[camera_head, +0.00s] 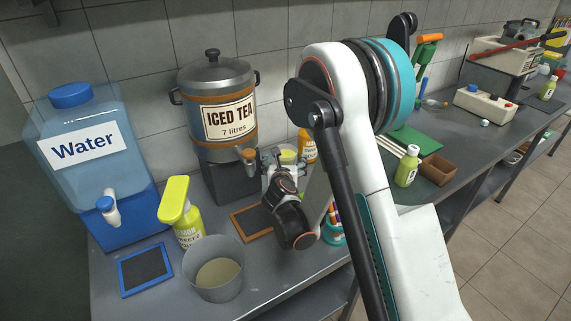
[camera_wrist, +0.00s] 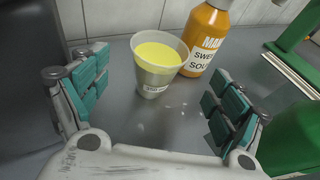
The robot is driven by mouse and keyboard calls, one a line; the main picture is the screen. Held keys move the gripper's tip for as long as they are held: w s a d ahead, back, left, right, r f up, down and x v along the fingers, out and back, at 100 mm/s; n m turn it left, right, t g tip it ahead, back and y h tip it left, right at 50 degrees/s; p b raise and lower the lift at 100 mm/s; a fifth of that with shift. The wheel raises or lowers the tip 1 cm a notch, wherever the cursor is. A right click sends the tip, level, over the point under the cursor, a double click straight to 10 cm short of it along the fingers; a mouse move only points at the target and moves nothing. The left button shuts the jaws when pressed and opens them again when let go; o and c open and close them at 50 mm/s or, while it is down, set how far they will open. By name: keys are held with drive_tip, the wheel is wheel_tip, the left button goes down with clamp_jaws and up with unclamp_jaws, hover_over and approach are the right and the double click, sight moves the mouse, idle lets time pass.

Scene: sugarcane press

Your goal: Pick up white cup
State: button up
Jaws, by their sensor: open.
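The white cup (camera_wrist: 158,80), pale and filled with yellow liquid, stands upright on the grey counter in the wrist view. It has a small label low on its side. My gripper (camera_wrist: 160,90) is open, with one teal-padded finger to the left and one to the right of the cup. The cup is ahead of the palm, roughly between the fingers, and neither finger visibly touches it. In the head view, the cup (camera_head: 287,156) shows only in part behind my gripper (camera_head: 279,163), beside the iced tea dispenser.
An orange sauce bottle (camera_wrist: 208,35) stands just behind and right of the cup. A green object (camera_wrist: 290,135) is at the right. The iced tea dispenser (camera_head: 218,110), water dispenser (camera_head: 95,165), yellow-capped bottle (camera_head: 187,230) and grey bucket (camera_head: 213,280) stand to the left.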

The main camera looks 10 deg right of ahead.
sight(285, 158)
drive_tip(key=x, duration=0.4)
drive_tip(key=shift+w+f+b, duration=0.1)
drive_tip(key=shift+b, duration=0.3)
drive_tip(key=b+x, duration=0.2)
drive_tip(key=x, duration=0.2)
drive_tip(key=shift+f, duration=0.15)
drive_tip(key=shift+w+d, duration=0.1)
drive_tip(key=shift+w, duration=0.5)
drive_tip(key=c, duration=1.3)
